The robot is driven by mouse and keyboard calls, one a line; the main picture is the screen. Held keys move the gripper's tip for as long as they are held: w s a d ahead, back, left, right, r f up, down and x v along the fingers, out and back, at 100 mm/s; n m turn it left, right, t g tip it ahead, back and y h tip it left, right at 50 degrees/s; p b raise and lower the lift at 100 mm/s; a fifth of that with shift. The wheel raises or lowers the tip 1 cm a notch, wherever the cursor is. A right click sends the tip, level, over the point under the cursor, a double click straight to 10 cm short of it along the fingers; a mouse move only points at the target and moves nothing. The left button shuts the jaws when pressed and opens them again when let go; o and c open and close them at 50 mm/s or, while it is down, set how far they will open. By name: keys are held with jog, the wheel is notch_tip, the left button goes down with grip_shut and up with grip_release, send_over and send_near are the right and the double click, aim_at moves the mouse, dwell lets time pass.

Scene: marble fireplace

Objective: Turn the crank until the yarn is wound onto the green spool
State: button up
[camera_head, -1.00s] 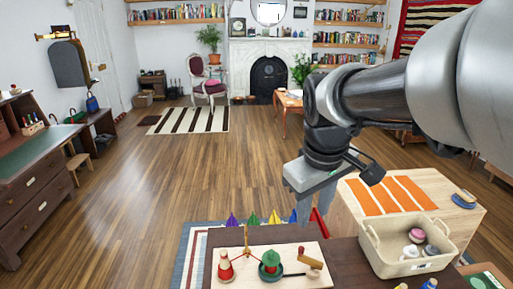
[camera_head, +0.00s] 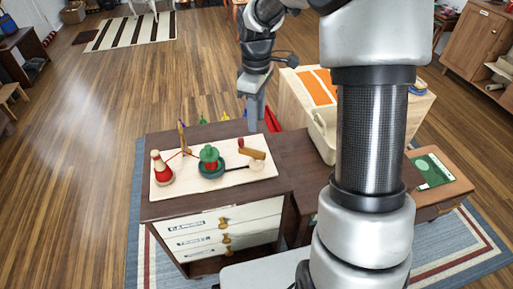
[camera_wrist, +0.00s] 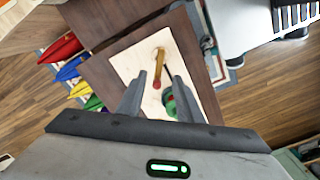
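The winder is mounted on a pale board (camera_head: 222,183) on a dark brown desk. The green spool (camera_head: 209,154) stands on a dark green round base in the middle of the board. Red yarn (camera_head: 175,154) runs from a red-and-cream cone (camera_head: 161,170) at the left toward the spool. The wooden crank (camera_head: 254,154), with a red knob, is at the board's right. My gripper (camera_head: 253,123) hangs above and behind the crank, pointing down. In the wrist view, its fingers are apart, with the crank (camera_wrist: 159,64) visible between them and the spool (camera_wrist: 170,104) partly hidden.
Coloured pointed objects (camera_wrist: 68,71) lie beyond the desk's back edge. A beige bin (camera_head: 322,135) and a pale table with orange stripes (camera_head: 318,87) are to the right. My arm blocks part of the right side. Drawers (camera_head: 226,229) face the front.

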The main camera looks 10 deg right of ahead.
aim_at(257, 151)
notch_tip(257, 151, down, 13)
jog(key=shift+r+b, duration=0.15)
jog(key=shift+b, duration=1.1)
grip_shut()
